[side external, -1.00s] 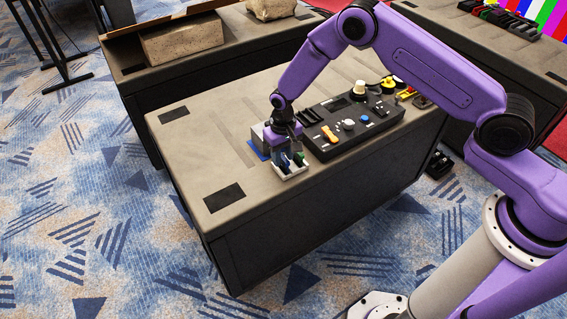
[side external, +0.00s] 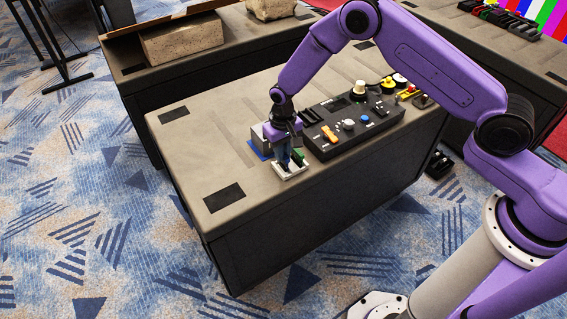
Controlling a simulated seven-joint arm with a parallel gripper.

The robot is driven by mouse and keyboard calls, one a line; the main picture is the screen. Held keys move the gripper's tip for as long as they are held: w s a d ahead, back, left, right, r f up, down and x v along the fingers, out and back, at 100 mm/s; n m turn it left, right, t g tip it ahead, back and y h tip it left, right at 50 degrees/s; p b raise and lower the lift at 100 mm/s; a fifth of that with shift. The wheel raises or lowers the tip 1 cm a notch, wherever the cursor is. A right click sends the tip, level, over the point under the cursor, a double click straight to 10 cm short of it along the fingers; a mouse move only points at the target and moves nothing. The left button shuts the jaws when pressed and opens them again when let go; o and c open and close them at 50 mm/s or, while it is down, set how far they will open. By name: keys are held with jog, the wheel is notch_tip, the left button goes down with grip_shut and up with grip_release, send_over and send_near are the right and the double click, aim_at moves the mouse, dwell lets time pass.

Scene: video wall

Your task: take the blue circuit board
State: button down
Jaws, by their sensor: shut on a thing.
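A small white rack (side external: 291,173) stands on the grey table, in front of the control panel. A green board (side external: 298,158) stands upright in its right part. My gripper (side external: 284,157) points down over the left part of the rack, with its fingers low and shut on the blue circuit board. The fingers hide most of the board, so only a dark blue patch shows between them. I cannot tell whether the board is still seated in the rack.
A grey box on a blue base (side external: 254,149) stands just left of my gripper. A black control panel (side external: 350,124) with knobs and an orange switch lies close on the right. The table's left part (side external: 205,150) is mostly clear.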

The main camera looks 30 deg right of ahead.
jog(key=shift+r, duration=2)
